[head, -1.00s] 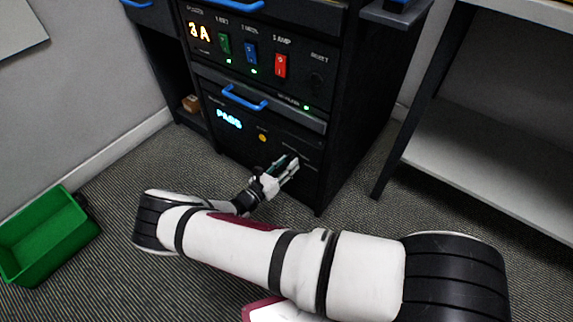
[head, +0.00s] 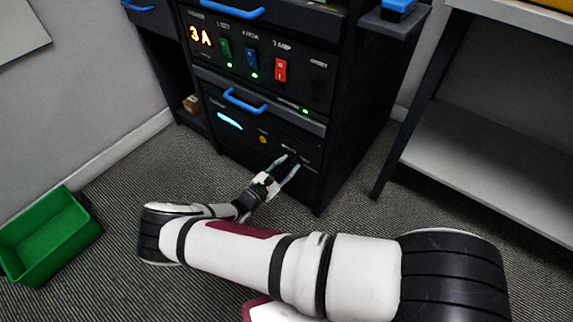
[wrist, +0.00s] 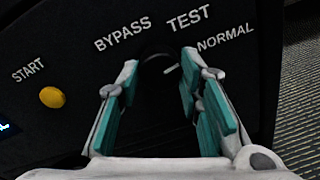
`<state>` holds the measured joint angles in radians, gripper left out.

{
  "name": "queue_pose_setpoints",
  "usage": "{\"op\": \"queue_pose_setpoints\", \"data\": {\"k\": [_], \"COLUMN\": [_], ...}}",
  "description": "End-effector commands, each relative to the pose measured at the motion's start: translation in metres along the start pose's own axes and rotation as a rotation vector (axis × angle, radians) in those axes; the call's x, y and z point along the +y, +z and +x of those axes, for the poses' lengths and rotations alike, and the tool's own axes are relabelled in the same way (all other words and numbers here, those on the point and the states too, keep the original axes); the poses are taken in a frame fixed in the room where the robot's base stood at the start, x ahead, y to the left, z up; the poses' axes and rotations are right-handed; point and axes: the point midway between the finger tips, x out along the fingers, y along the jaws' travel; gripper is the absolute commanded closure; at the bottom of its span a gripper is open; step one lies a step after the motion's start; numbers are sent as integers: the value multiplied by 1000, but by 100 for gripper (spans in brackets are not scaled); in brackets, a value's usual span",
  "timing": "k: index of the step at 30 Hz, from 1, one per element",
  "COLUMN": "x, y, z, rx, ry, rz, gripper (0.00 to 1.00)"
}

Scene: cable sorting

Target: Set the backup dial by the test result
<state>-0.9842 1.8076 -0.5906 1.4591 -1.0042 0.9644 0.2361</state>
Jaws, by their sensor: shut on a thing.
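The backup dial (wrist: 157,64) is a dark round knob on the lower black panel, with a short white mark. In the wrist view the mark slants right and slightly up, roughly toward NORMAL. The printed labels BYPASS, TEST and NORMAL arc around it. My gripper (wrist: 160,75) has its teal-padded fingers on either side of the dial and is shut on it. In the head view my gripper (head: 291,163) reaches the panel's right part and hides most of the dial. The test display (head: 229,121) glows cyan as a flat bar with no readable text.
A yellow START button (wrist: 52,97) sits left of the dial. Above are a 3A display (head: 200,37), green, blue and red switches (head: 281,69), and a blue drawer handle (head: 245,101). A green bin (head: 45,235) stands on the floor at left; a shelf (head: 490,150) stands at right.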

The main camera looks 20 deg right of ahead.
Motion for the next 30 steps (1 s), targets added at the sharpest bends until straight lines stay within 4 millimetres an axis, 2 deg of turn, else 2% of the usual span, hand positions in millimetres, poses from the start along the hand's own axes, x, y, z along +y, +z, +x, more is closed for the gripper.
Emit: {"op": "queue_pose_setpoints", "data": {"k": [10,27,28,30], "x": [0,0,0,0], "y": [0,0,0,0], "z": [0,0,0,0], "rx": [11,13,13,13], "ry": [3,3,3,2], "rz": [162,198,198,197], "gripper": [95,95,65,49]}}
